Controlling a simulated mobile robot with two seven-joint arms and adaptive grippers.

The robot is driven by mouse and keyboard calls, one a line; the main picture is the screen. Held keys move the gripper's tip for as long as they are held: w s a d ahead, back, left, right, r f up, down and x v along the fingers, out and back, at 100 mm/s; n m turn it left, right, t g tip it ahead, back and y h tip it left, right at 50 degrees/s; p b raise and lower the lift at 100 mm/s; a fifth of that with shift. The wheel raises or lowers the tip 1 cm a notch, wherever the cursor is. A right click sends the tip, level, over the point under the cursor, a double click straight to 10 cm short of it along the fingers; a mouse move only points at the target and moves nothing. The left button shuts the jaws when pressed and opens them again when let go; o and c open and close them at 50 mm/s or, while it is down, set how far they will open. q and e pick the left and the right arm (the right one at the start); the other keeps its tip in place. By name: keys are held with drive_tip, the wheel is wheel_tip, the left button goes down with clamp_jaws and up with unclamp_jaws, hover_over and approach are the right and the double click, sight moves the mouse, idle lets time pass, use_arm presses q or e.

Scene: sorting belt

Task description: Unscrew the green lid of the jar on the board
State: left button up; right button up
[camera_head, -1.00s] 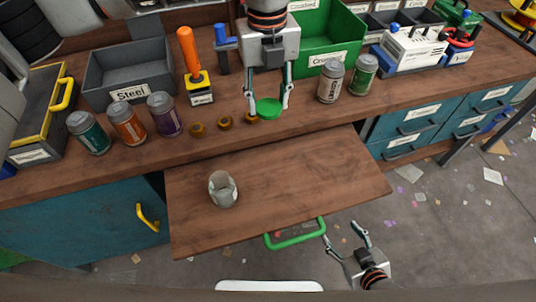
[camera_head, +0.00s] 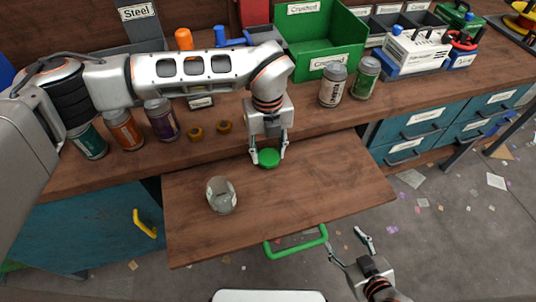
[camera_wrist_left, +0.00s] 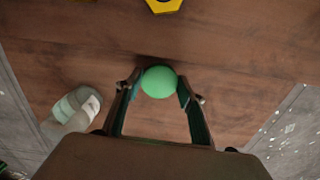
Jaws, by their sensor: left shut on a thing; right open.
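The glass jar (camera_head: 221,195) stands open on the pulled-out wooden board (camera_head: 330,190), left of its middle. It also shows in the left wrist view (camera_wrist_left: 75,108), at the left. My left gripper (camera_head: 268,158) is shut on the round green lid (camera_head: 268,159), which is apart from the jar, up and right of it near the board's back edge. The lid sits between both fingertips in the left wrist view (camera_wrist_left: 159,82). My right gripper (camera_head: 349,247) is open and empty, low in front of the board's front edge.
Several cans stand on the bench, including a purple one (camera_head: 162,120) and a green one (camera_head: 365,78). Small yellow-brown nuts (camera_head: 195,134) lie near the bench edge. A green bin (camera_head: 320,45) is at the back. A green handle (camera_head: 296,242) projects from the board's front. The board's right half is clear.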

sight(268, 154)
use_arm(q)
drive_tip(key=shift+f, duration=1.05)
use_arm(e)
drive_tip(key=shift+s+f, duration=0.2)
drive_tip(key=shift+f, duration=0.15)
use_arm(q)
drive_tip(key=shift+f, duration=0.15)
drive_tip(key=o, duration=1.2)
drive_tip(key=shift+o, duration=0.2)
wheel_tip(268, 154, up, 12)
drive_tip(key=p, duration=0.1)
drive_tip(key=shift+r, duration=0.2)
use_arm(e)
drive_tip(key=shift+s+a+r, duration=0.15)
drive_tip(key=shift+s+r, duration=0.1)
drive_tip(key=shift+r, duration=0.1)
use_arm(q)
drive_tip(key=shift+s+f, duration=0.1)
use_arm(e)
drive_tip(key=shift+r, duration=0.1)
